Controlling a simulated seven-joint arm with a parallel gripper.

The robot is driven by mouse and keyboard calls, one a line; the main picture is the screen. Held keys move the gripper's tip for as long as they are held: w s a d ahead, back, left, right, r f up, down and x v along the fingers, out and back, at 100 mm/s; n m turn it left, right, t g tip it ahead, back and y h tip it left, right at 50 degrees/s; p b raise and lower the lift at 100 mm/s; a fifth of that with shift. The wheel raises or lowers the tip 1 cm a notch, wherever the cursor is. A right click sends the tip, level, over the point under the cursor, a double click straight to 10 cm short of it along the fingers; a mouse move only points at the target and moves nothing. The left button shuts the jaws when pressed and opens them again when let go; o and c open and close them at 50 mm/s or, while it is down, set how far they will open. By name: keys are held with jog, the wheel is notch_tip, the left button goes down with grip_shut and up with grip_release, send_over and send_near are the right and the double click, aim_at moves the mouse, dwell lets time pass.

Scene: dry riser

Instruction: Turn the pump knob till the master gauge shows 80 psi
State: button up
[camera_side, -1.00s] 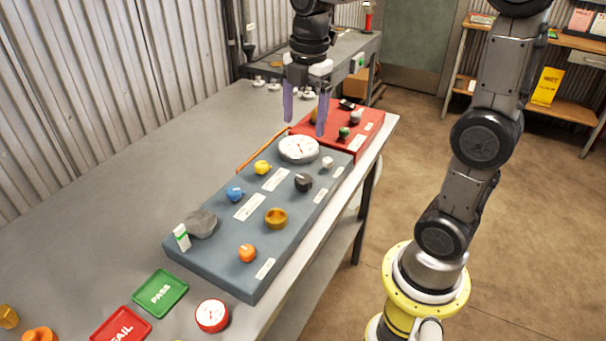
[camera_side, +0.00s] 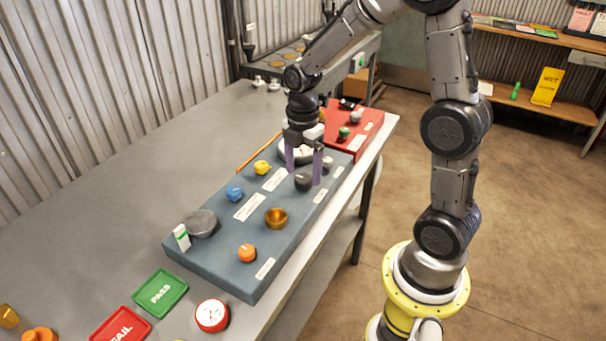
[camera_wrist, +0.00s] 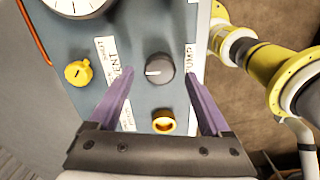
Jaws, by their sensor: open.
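The dark grey knob (camera_side: 303,182) is on the blue-grey panel (camera_side: 225,255); in the wrist view the knob (camera_wrist: 159,67) sits beside a white label that seems to read PUMP. My gripper (camera_side: 304,177) is open over the knob, one purple finger on either side. In the wrist view, the fingertips (camera_wrist: 160,72) flank the knob with gaps on both sides; I cannot tell how far above it they are. The white master gauge (camera_side: 283,155) is partly hidden behind my gripper. Only its lower edge shows in the wrist view (camera_wrist: 80,6), so its reading cannot be told.
Near the knob are a yellow knob (camera_side: 262,167), a blue knob (camera_side: 235,193), a brass cup-like fitting (camera_side: 276,218) and an orange knob (camera_side: 247,253). A red box (camera_side: 365,128) stands behind the panel.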

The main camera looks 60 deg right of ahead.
jog(key=shift+f, duration=0.95)
grip_shut()
